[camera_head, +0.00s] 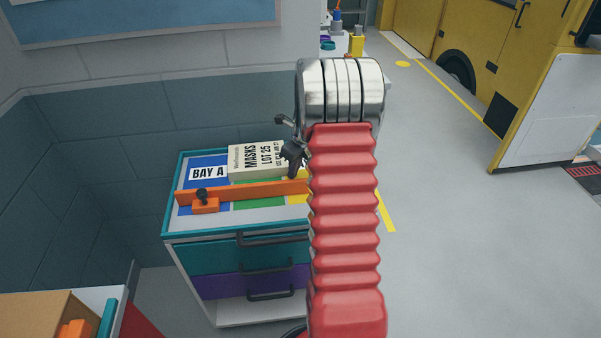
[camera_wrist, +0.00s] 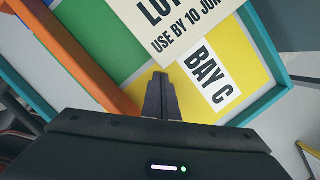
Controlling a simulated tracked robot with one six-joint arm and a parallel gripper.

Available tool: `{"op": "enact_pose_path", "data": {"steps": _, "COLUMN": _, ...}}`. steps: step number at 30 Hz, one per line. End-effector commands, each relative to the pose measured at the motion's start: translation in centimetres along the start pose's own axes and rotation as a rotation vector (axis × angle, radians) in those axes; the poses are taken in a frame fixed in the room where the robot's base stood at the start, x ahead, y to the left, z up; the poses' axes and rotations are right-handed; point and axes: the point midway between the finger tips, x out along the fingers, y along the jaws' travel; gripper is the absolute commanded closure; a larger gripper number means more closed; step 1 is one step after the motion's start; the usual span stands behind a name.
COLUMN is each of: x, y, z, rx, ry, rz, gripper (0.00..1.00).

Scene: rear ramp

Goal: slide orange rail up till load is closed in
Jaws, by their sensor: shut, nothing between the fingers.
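The orange rail (camera_head: 240,191) runs across the top of a small cabinet, with a dark knob (camera_head: 202,195) on an orange block at its left end. My gripper (camera_head: 293,152) is shut and empty by the box's right end. In the wrist view its fingertips (camera_wrist: 160,76) are over yellow, close to the box's edge; their height is unclear. My arm hides the rail's right end.
The cabinet top (camera_head: 240,219) has a teal rim, a BAY A label (camera_head: 207,173) and a BAY C label (camera_wrist: 212,75). Drawers with dark handles are below. A wall stands behind and left. Open floor (camera_head: 460,250) lies right, with a yellow vehicle (camera_head: 480,50) beyond.

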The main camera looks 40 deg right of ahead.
Motion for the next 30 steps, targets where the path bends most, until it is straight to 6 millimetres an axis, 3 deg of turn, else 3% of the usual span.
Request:
{"op": "enact_pose_path", "data": {"steps": 10, "x": 0.0, "y": 0.0, "z": 0.2, "rx": -0.001, "ry": 0.000, "rz": 0.000, "gripper": 1.00}}
{"op": "enact_pose_path", "data": {"steps": 18, "x": 0.4, "y": 0.0, "z": 1.8, "rx": -0.001, "ry": 0.000, "rz": 0.000, "gripper": 1.00}}
{"op": "enact_pose_path", "data": {"steps": 30, "x": 0.3, "y": 0.0, "z": 1.9, "rx": -0.001, "ry": -0.005, "rz": -0.004, "gripper": 1.00}}
